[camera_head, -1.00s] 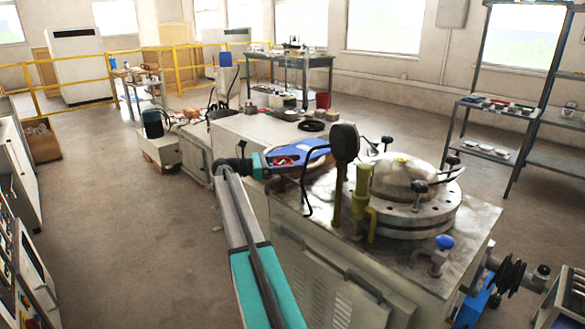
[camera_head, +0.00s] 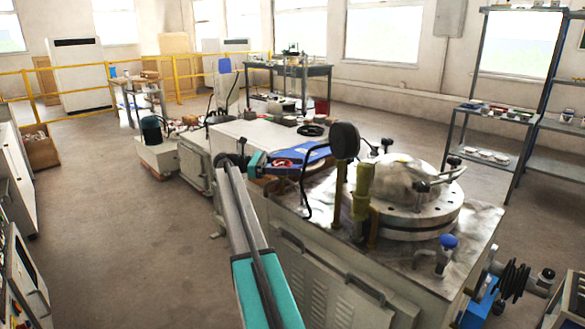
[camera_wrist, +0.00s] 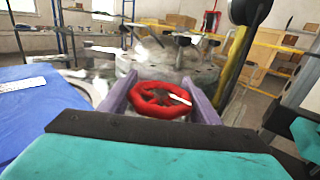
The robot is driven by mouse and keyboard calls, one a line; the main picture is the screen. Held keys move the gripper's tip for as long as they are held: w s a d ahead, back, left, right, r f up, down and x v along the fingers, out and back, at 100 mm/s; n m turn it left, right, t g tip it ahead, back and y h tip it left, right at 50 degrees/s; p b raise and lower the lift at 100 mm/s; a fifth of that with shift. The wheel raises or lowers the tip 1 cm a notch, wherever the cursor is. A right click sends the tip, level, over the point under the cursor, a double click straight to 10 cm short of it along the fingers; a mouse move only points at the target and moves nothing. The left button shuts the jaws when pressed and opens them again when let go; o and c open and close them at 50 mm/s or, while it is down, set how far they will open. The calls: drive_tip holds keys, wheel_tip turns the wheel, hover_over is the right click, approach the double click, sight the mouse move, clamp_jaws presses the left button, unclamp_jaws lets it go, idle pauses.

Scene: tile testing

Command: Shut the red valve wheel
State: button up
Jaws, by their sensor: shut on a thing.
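The red valve wheel (camera_wrist: 160,113) lies in the middle of the wrist view, a ring with spokes and a pale mark on one of them. The two purple fingers of my gripper (camera_wrist: 162,98) are on either side of its rim and are shut on it. The wheel's stem and whatever it is fixed to are hidden below it. In the head view my arm reaches to the machine bench, left of the black round gauge (camera_head: 344,141). A small red patch shows there beside blue surfaces; I cannot tell whether it is the wheel.
A blue surface (camera_wrist: 40,110) with a white label lies close on the left in the wrist view. In the head view a domed metal vessel (camera_head: 399,180) stands right of the gauge. A blue-topped valve (camera_head: 448,242) is at the bench's front edge. Open floor lies left.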

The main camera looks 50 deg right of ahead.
drive_tip(key=o, duration=1)
drive_tip(key=shift+o, duration=0.2)
drive_tip(key=s+a+r+b, duration=0.2)
drive_tip(key=r+b, duration=0.1)
drive_tip(key=shift+s+r, duration=0.2)
drive_tip(key=shift+s, duration=0.05)
drive_tip(key=shift+a+b, duration=0.1)
drive_tip(key=shift+b, duration=0.35)
drive_tip(key=shift+s+a+b, duration=0.25)
drive_tip(key=shift+s+b, duration=0.05)
drive_tip(key=shift+b, duration=0.6)
